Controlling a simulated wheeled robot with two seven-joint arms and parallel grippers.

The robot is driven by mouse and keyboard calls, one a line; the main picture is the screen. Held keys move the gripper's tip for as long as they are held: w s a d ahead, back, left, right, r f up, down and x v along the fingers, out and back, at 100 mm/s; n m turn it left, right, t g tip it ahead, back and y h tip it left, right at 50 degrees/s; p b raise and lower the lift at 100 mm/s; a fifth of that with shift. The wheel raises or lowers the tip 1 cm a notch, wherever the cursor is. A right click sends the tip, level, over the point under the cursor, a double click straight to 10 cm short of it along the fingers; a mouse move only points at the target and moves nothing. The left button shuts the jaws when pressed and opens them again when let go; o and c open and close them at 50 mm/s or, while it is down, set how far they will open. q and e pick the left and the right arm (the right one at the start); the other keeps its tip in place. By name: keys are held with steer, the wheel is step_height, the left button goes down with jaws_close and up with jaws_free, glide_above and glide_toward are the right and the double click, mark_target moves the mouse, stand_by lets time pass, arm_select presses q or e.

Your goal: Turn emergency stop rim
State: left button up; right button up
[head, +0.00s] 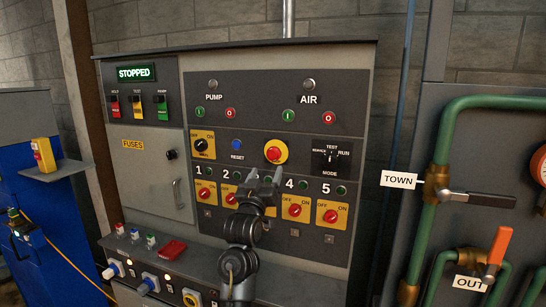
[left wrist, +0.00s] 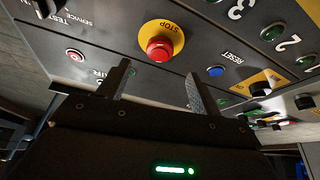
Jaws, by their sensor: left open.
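The red emergency stop button (head: 273,154) sits on a round yellow base in the middle of the dark control panel. It also shows in the left wrist view (left wrist: 159,48), with its yellow plate marked STOP. My left gripper (head: 264,178) is just below the button in the head view. In the left wrist view my left gripper (left wrist: 158,80) has its two fingers apart, with nothing between them. The button appears beyond the fingertips, between their lines, and the fingers look clear of it. My right gripper is in neither view.
A blue RESET button (head: 236,144) is left of the stop button, and a MODE selector (head: 328,156) is right. Red rotary switches on yellow plates (head: 295,210) line the row below, partly behind my arm. A display (head: 134,73) reads STOPPED. Green pipes (head: 428,210) run at the right.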

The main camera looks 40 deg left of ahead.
mark_target(273, 157)
arm_select(q)
steer(key=p+x, duration=0.2)
steer(key=x, duration=0.5)
steer(key=shift+w+r, duration=0.15)
steer(key=shift+w+a+r, duration=0.1)
steer(key=shift+w+a, duration=0.1)
steer(key=shift+w, duration=0.3)
